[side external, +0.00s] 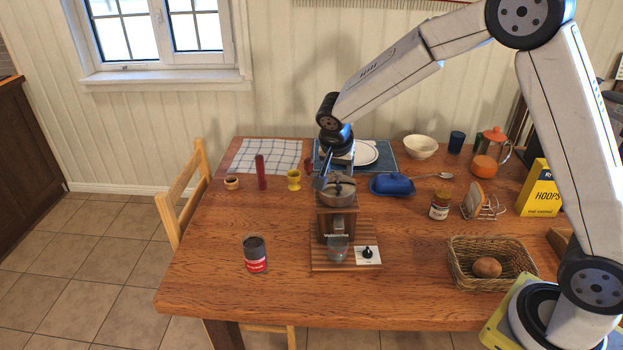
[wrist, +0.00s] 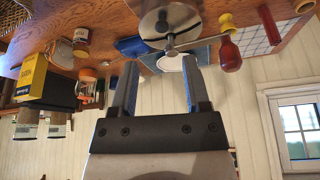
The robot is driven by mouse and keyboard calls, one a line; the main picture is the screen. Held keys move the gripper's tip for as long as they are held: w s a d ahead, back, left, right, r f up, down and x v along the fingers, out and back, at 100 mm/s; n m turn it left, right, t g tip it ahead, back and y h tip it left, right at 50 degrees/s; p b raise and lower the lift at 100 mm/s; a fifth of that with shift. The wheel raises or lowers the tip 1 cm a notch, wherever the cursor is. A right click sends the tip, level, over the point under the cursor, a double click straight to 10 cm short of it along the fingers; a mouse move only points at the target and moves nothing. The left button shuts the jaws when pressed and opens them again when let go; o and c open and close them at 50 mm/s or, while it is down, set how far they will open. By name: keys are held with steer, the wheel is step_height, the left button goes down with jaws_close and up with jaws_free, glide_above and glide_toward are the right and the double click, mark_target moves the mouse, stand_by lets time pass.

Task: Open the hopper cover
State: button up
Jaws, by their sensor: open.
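The coffee grinder (side external: 338,222) stands on the table, a wooden body on a striped board with a metal hopper on top. Its rounded metal hopper cover (side external: 337,190) appears closed; the hopper top also shows in the wrist view (wrist: 168,20). A crank arm with a dark red knob (wrist: 230,55) reaches out from the top. My gripper (side external: 321,182) is just above and behind the hopper, pointing down. In the wrist view its two fingers (wrist: 159,62) are apart with nothing between them, near the crank arm. Whether a finger touches the cover is unclear.
A can (side external: 255,254) stands front left. A yellow egg cup (side external: 294,179) and red mill (side external: 261,172) stand left of the grinder. A blue butter dish (side external: 392,185), a jar (side external: 439,206) and a basket (side external: 490,263) are to the right. The front middle is clear.

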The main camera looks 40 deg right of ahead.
mark_target(339, 187)
steer(key=shift+w, duration=0.2)
steer(key=shift+d+f, duration=0.1)
steer(key=shift+x, duration=3.8)
jaws_close()
